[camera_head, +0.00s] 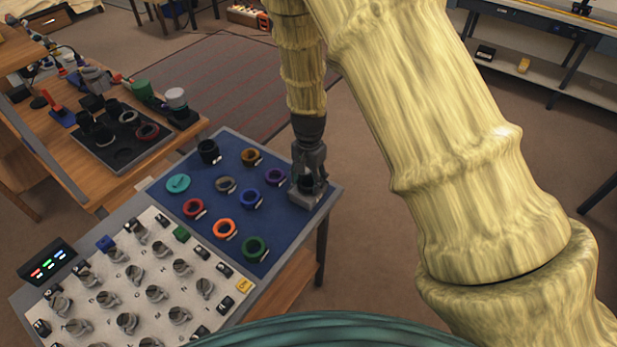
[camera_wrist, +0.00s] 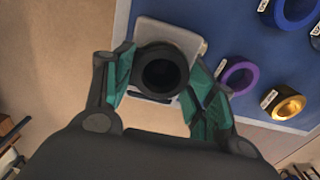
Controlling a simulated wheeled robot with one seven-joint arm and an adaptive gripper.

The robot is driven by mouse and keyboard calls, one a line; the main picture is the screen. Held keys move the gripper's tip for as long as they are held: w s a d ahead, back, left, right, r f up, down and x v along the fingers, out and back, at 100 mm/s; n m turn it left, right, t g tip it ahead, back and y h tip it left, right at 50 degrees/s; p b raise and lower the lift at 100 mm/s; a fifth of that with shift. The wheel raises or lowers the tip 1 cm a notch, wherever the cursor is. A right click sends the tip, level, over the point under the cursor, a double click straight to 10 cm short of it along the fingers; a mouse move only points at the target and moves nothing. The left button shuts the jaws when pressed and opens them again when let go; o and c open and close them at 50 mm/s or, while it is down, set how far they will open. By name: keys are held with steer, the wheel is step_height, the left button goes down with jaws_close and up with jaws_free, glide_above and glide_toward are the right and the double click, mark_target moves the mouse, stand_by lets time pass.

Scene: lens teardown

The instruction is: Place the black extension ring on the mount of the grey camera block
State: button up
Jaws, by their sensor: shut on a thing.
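My gripper (camera_head: 308,183) is over the right corner of the blue mat (camera_head: 222,205). In the wrist view my gripper (camera_wrist: 160,85) has its teal-padded fingers closed on either side of the black extension ring (camera_wrist: 163,72). The ring's dark opening faces the camera. The grey camera block (camera_wrist: 172,38) lies directly beyond the ring in that view, and its light edges show around it. In the head view the block (camera_head: 303,199) is at the mat's right edge, under my fingers. The ring covers the block's mount. I cannot tell whether ring and mount touch.
Several coloured rings stand on the mat, including purple (camera_head: 275,175), orange (camera_head: 225,229) and green (camera_head: 255,247). Another black ring (camera_head: 208,150) stands at its back. A board with grey pieces (camera_head: 135,275) lies front left. A wooden bench with a dark tray (camera_head: 118,165) is behind left.

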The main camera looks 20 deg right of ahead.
mark_target(309, 182)
steer(key=shift+f, duration=0.1)
steer(key=o, duration=1)
steer(key=shift+o, duration=0.2)
step_height(309, 182, up, 12)
steer(key=b, duration=0.2)
steer(key=shift+b, duration=0.4)
